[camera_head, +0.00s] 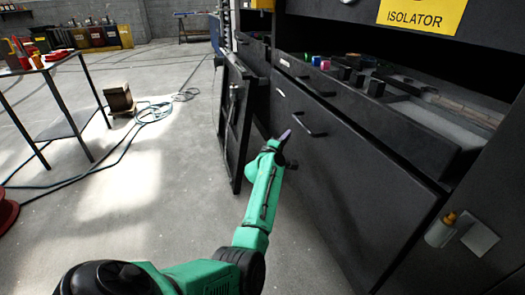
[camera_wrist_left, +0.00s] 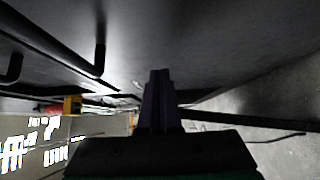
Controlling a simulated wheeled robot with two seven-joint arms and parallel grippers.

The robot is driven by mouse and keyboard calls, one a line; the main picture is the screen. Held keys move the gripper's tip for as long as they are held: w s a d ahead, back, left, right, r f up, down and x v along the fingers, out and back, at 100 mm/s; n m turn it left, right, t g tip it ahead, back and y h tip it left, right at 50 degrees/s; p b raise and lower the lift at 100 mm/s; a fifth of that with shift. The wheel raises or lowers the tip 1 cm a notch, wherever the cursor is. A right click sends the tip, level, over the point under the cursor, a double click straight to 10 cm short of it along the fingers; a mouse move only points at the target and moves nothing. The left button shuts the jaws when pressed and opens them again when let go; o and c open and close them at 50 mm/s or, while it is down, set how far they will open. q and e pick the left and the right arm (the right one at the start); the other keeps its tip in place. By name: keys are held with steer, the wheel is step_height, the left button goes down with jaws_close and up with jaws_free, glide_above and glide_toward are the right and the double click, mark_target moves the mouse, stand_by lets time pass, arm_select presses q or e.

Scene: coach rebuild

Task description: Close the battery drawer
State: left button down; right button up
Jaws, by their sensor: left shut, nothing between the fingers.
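A dark cabinet stands on the right in the head view. Its upper drawer (camera_head: 400,128) is pulled out, and its open top shows several small coloured and black items inside. Below it is a tall dark front (camera_head: 345,180) with a bar handle; I cannot tell whether this front stands out too, nor which one is the battery drawer. My left gripper (camera_head: 284,137) is shut and empty, close to the tall front near its handle; contact cannot be told. In the left wrist view, the shut fingers (camera_wrist_left: 158,76) point along a dark panel (camera_wrist_left: 200,40) with two bar handles at left.
A dark open door or panel (camera_head: 236,120) stands left of the drawers. A metal table (camera_head: 60,130), a small wooden box (camera_head: 118,98) and a cable on the floor lie farther left. A yellow ISOLATOR sign (camera_head: 420,14) hangs above.

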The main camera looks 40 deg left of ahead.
arm_select(q)
steer(key=s+d+p, duration=0.1)
steer(key=s+p, duration=0.1)
steer(key=s, duration=0.8)
steer(key=shift+d+f, duration=0.15)
steer(key=shift+d, duration=0.1)
arm_select(e)
step_height(320, 180, down, 5)
steer(key=s+d, duration=0.1)
steer(key=s, duration=0.1)
steer(key=shift+s+d+f, duration=0.15)
steer(key=shift+s+d, duration=0.1)
steer(key=shift+s, duration=0.05)
arm_select(q)
steer(key=shift+f, duration=0.1)
